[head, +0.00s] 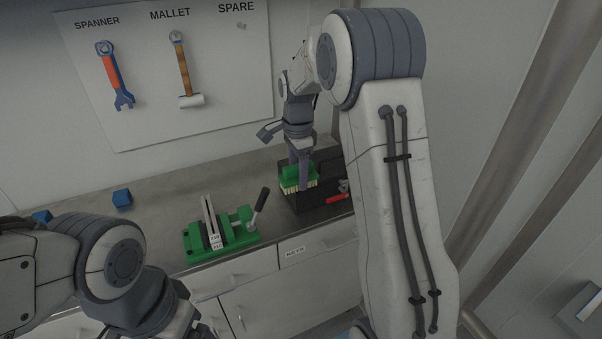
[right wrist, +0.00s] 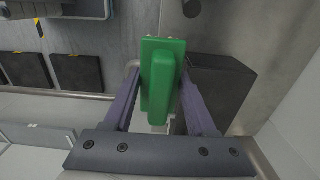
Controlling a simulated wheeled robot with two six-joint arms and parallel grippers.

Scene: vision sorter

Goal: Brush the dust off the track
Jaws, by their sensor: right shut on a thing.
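The brush is a green block with pale bristles (head: 297,187). My right gripper (head: 301,174) is shut on it, with the bristles pointing down, at the black box near the right end of the bench. In the right wrist view the green brush (right wrist: 163,80) sits between my two fingers. The track (head: 211,222) is a narrow grey rail on a green vise-like fixture (head: 194,243), to the left of the brush and apart from it. Any dust on it is too small to tell. My left gripper (head: 190,322) is partly in view at the bottom left; its fingers are unclear.
The black open box (head: 309,199) holds a red-handled item (head: 337,197). A wall board (head: 222,100) carries a spanner (head: 113,76) and a mallet (head: 184,71).

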